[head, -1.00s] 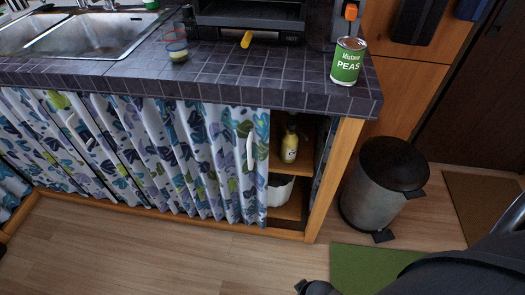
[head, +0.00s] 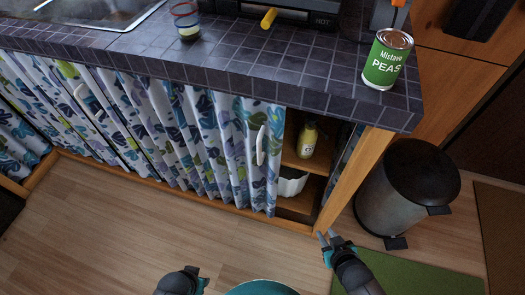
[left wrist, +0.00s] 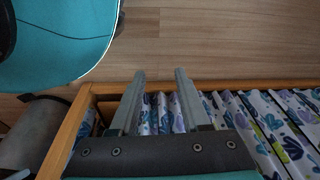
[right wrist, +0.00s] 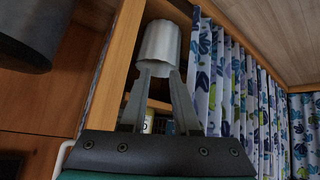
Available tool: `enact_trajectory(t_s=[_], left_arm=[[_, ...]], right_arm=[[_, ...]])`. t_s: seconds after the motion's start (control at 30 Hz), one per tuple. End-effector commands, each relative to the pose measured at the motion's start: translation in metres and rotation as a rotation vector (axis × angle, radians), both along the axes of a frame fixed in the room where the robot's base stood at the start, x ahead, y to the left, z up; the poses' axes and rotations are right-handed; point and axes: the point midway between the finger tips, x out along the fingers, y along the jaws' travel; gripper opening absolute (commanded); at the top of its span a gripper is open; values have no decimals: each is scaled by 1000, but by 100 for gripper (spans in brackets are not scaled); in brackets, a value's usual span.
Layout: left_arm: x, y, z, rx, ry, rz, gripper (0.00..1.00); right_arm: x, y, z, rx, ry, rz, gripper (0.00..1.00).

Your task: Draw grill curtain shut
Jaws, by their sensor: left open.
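The leaf-patterned grill curtain (head: 190,130) hangs under the tiled counter, with a white handle (head: 261,145) near its right edge. A gap to its right shows the shelves. The curtain also shows in the left wrist view (left wrist: 255,125) and right wrist view (right wrist: 205,75).
A yellow bottle (head: 307,140) and a white container (head: 291,185) sit on the shelves in the gap. A wooden post (head: 352,180) bounds the gap. A pedal bin (head: 405,195) stands right of it. A peas can (head: 387,59) is near the counter edge. The floor ahead is clear.

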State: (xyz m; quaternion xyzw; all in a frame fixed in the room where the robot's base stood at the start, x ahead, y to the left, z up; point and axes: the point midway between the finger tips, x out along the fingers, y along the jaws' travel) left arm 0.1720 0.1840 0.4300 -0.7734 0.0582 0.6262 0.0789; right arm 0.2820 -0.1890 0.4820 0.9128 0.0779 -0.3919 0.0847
Motion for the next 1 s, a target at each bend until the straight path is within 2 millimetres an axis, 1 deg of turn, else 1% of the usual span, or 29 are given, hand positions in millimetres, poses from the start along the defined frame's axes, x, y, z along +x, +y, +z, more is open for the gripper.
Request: enact_trajectory(t_s=[0.03,0.07,0.1,0.17,0.2,0.3,0.4,0.5,0.6,0.73,0.87,1.0], left_arm=[[2,-2,1,-3,-2,0,47],[3,-3,2,-3,-1,0,47],[4,-4,4,-5,-1,1,47],[7,-6,7,-7,-1,1,47],[9,-8,10,-8,-3,1,47],[12,-10,15,-11,-3,2,47],[14,-12,19,-14,-3,2,47],[15,-14,22,-14,0,2,47],[16,-14,24,-15,-1,3,47],[18,-16,27,-16,-1,3,47],[21,-19,33,-20,-4,4,47],[25,-23,44,-26,-4,5,47]], right_arm=[[16,6,15,25,-88,29,30],[25,10,25,45,-142,47,30],[37,17,41,74,-217,77,30],[50,29,65,126,-323,129,30],[56,38,81,163,-390,168,30],[64,60,118,256,-529,269,30],[62,79,147,338,-623,360,30],[57,92,166,397,-679,427,30],[54,98,175,427,-705,462,30],[59,104,178,438,-715,472,30],[71,113,177,437,-717,471,30],[89,127,176,435,-715,470,30]])
